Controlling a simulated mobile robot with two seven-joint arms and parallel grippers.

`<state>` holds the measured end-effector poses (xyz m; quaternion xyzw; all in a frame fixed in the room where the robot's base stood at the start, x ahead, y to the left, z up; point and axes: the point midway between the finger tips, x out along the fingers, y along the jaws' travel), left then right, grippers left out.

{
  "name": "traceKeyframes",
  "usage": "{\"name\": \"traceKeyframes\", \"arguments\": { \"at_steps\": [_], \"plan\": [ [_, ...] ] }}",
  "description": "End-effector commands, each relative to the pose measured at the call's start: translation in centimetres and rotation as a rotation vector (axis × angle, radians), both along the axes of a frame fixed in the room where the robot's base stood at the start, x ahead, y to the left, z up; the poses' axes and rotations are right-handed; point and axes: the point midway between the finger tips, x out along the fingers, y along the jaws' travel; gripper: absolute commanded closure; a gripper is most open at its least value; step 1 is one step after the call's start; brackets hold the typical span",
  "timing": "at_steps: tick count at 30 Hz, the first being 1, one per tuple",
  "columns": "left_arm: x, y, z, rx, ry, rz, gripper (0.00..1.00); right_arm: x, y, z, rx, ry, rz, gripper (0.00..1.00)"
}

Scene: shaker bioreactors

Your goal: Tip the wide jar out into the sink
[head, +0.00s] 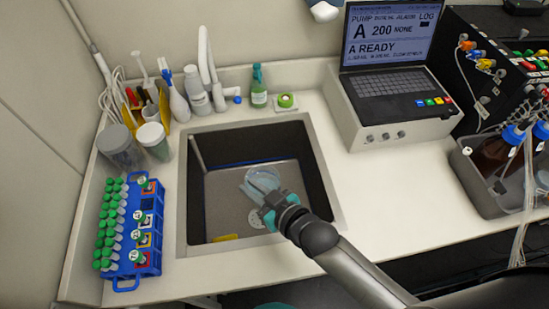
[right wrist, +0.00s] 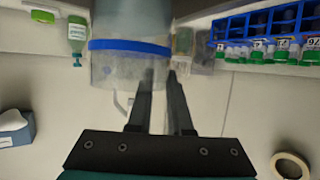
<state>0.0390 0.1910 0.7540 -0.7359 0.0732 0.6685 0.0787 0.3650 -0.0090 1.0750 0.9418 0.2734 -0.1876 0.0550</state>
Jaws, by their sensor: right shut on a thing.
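The wide jar (head: 260,180) is clear and pale blue, and it shows over the sink (head: 184,215) in the head view. It looks tilted there, but I cannot tell which way its mouth faces. My right gripper (head: 270,205) reaches in from the lower right and is shut on the jar. In the right wrist view the jar (right wrist: 110,72) stands at the fingertips of the gripper (right wrist: 160,82), with a blue band around it. I cannot tell whether anything is left inside. My left gripper is not in view.
A blue rack (head: 150,235) of green-capped tubes stands left of the sink. Two lidded tubs (head: 120,148) and several bottles, including a green one (head: 259,92), stand behind and left. A pump with a screen (head: 390,115) stands right.

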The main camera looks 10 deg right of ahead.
Motion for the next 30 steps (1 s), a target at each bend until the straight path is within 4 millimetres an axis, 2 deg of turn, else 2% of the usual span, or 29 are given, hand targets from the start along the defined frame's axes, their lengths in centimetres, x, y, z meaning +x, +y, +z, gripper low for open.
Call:
{"name": "traceKeyframes", "arguments": {
  "at_steps": [3, 7, 26, 30],
  "plan": [
    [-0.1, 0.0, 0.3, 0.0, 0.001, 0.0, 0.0, -0.3, 0.8, 0.1, 0.001, -0.003, 0.011, 1.0],
    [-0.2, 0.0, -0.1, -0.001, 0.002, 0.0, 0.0, 0.4, 0.9, 0.0, 0.001, -0.005, 0.013, 1.0],
    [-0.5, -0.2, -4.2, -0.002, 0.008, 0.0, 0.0, 7.8, 1.7, -0.1, 0.001, -0.005, 0.012, 1.0],
    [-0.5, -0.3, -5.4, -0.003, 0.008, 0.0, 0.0, 7.9, 1.0, 0.0, 0.103, 0.062, 0.012, 1.0]
  ]
}}
